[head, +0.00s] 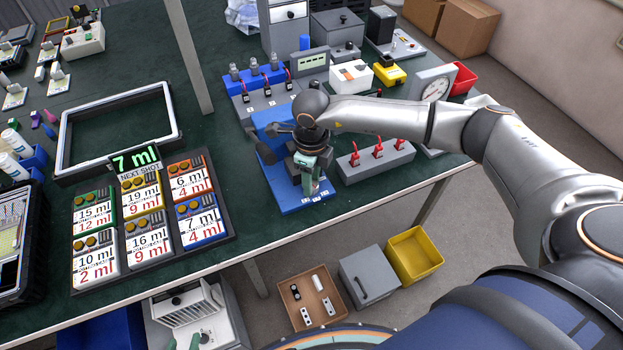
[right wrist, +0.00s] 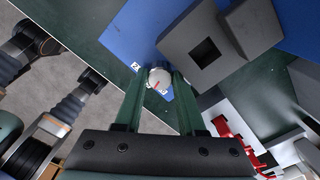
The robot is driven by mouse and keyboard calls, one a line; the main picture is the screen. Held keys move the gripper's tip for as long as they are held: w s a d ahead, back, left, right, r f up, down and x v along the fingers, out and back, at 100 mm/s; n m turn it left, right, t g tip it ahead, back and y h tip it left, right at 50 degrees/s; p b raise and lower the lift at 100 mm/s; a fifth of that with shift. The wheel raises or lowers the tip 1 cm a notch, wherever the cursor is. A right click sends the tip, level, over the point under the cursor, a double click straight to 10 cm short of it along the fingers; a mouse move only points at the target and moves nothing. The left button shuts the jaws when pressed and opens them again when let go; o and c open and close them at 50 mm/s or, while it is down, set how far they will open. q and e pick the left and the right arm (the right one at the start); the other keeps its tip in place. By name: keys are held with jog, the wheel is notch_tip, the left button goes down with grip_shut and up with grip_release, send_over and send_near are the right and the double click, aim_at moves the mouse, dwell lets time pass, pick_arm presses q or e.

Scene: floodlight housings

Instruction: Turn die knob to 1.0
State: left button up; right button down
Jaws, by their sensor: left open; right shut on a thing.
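A blue board (head: 284,193) lies at the table's front edge, and it also shows in the right wrist view (right wrist: 130,30). In that view a white round knob (right wrist: 159,76) with a red mark sits on it, with small white labels (right wrist: 136,66) around it. Their print is too small to read. My right gripper (head: 309,186) points down over the board. In the right wrist view its green fingers (right wrist: 159,82) are shut on the knob, one on each side. In the head view the hand hides the knob.
A grey block with a square hole (right wrist: 205,52) stands beside the knob. A grey box with red switches (head: 375,160) is right of the board. A rack of numbered cards (head: 150,215) and an empty grey frame (head: 68,130) lie left.

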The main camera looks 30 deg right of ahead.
jog(key=shift+w+r, duration=0.1)
jog(key=c, duration=0.5)
grip_release()
jog(key=shift+d, duration=0.15)
